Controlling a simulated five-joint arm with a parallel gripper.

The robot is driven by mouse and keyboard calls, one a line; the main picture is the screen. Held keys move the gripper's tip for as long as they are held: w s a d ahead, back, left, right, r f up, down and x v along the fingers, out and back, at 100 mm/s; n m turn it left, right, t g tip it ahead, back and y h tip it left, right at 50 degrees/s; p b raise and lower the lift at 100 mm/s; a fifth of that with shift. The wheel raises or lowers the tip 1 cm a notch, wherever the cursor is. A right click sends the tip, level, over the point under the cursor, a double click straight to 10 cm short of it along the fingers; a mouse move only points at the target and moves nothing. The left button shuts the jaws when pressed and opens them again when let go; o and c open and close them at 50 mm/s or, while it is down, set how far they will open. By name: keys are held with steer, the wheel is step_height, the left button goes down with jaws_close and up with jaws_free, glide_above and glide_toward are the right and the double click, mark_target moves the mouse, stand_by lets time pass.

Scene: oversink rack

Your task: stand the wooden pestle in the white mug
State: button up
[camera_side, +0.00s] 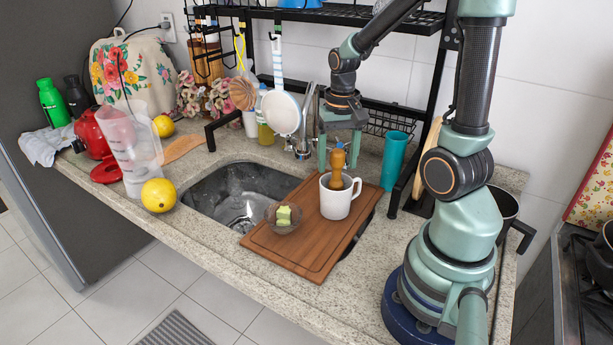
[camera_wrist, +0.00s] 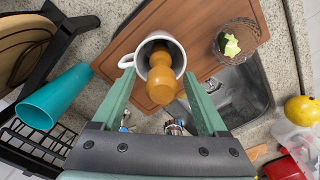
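The wooden pestle (camera_side: 337,168) stands in the white mug (camera_side: 335,204), its lower end hidden inside and its knobbed top rising above the rim. The mug is upright on the wooden board. In the wrist view the pestle (camera_wrist: 162,75) leans a little within the mug (camera_wrist: 143,55). My gripper (camera_side: 339,165) is just above the mug, pointing down. Its fingers are spread, one on each side of the pestle's upper part, with a visible gap on both sides in the wrist view (camera_wrist: 158,80). It holds nothing.
The wooden board (camera_side: 290,250) lies partly over the sink (camera_side: 225,190). A glass bowl with green pieces (camera_side: 284,216) stands left of the mug. A teal cup (camera_side: 394,160) is at right, near the black rack's post (camera_side: 432,110). A lemon (camera_side: 158,195) lies far left.

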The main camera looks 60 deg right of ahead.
step_height(320, 180, up, 12)
steer(key=shift+r, duration=0.1)
stand_by(0.6)
stand_by(0.6)
steer(key=a+n+t, duration=0.5)
steer(key=a+n, duration=0.4)
steer(key=a, duration=0.6)
steer(key=shift+w+f, duration=0.25)
steer(key=shift+w, duration=0.2)
